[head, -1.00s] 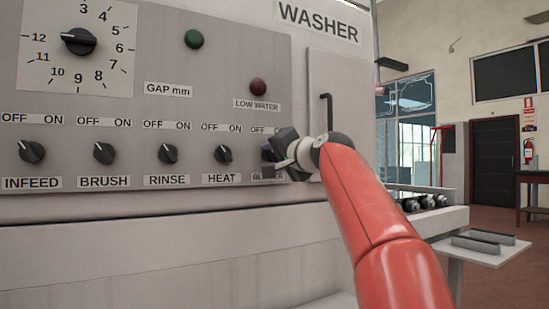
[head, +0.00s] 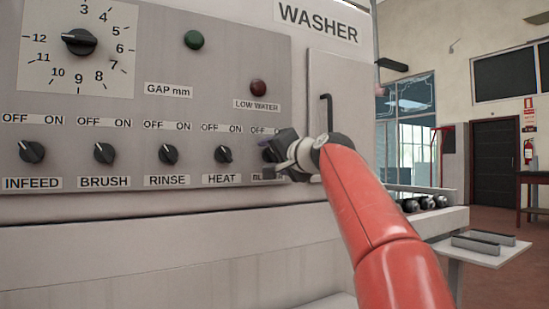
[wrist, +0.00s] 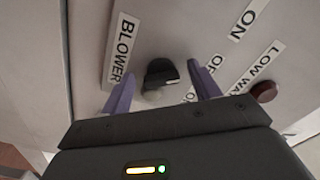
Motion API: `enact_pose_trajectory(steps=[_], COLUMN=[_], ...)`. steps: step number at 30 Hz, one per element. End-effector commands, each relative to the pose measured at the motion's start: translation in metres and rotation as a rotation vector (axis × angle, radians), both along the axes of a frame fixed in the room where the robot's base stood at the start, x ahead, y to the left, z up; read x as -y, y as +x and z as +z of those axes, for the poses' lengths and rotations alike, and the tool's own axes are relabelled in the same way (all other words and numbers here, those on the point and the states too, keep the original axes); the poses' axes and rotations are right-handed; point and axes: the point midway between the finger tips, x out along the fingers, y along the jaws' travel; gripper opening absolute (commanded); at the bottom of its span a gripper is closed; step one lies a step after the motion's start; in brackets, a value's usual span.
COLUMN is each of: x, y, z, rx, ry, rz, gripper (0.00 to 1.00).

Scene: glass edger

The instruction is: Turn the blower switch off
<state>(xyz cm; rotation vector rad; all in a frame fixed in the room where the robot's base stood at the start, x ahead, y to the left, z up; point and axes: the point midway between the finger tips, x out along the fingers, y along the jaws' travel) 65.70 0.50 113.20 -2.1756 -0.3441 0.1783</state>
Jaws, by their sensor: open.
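The blower switch is a black rotary knob (wrist: 162,74) on the washer panel, beside the BLOWER label (wrist: 122,50) in the wrist view. The OFF label (wrist: 215,68) and ON label (wrist: 243,22) lie on the other side of it. My gripper (wrist: 161,70) is open, with one purple finger on each side of the knob. I cannot tell whether the fingers touch it. In the head view my gripper (head: 266,157) covers most of the blower knob and part of its labels. The knob's setting is not clear.
A row of similar knobs runs left: heat (head: 223,155), rinse (head: 168,155), brush (head: 104,153) and infeed (head: 31,152). The red low water lamp (head: 258,87) is above. A bent black handle (head: 326,110) stands right of the gripper.

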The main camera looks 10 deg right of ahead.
Motion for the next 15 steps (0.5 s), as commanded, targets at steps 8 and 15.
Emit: enact_pose_trajectory(steps=[8, 15], x=[0.012, 0.022], y=[-0.035, -0.067], z=[-0.002, -0.002], rx=[0.002, 0.000], ry=[0.001, 0.000], rz=[-0.002, -0.002], gripper=[0.61, 0.61])
